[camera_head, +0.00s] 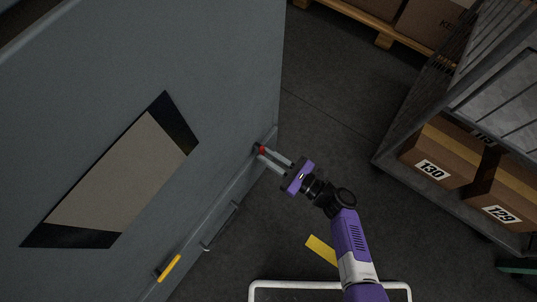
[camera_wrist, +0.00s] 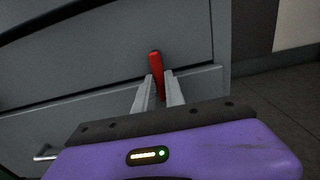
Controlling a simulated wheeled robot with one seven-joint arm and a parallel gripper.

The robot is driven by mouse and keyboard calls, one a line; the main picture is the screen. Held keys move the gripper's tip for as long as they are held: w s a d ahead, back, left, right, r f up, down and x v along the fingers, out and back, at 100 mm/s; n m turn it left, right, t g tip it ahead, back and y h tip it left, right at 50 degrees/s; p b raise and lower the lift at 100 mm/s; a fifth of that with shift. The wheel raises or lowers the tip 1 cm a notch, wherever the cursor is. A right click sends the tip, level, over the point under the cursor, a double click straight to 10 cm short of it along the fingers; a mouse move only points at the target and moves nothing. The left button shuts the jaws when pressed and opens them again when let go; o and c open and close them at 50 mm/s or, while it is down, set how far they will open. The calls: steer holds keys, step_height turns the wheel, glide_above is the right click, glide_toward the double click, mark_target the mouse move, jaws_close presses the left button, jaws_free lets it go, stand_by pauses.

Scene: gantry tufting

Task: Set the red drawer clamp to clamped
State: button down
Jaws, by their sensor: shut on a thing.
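The red drawer clamp (camera_wrist: 156,62) is a red lever on the grey cabinet's front, near its right edge. In the wrist view its upper end stands up between and beyond my fingertips. In the head view only a small red bit of it (camera_head: 260,149) shows by the fingertips. My gripper (camera_head: 274,159) has its two pale fingers reaching to the cabinet face. In the wrist view my gripper (camera_wrist: 160,88) is shut on the red lever. The lever's lower part is partly hidden by the fingers.
The grey cabinet (camera_head: 235,60) fills the left. A yellow handle (camera_head: 168,268) and a metal handle (camera_head: 221,228) are lower on its front. A mesh cage (camera_head: 395,140) holds numbered cartons (camera_head: 433,160) at right. Dark floor between them is mostly clear, with a yellow strip (camera_head: 320,249).

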steer(key=shift+f, duration=0.1)
steer(key=c, duration=1.4)
jaws_free()
steer(key=p+v, duration=0.2)
steer(key=v, duration=0.6)
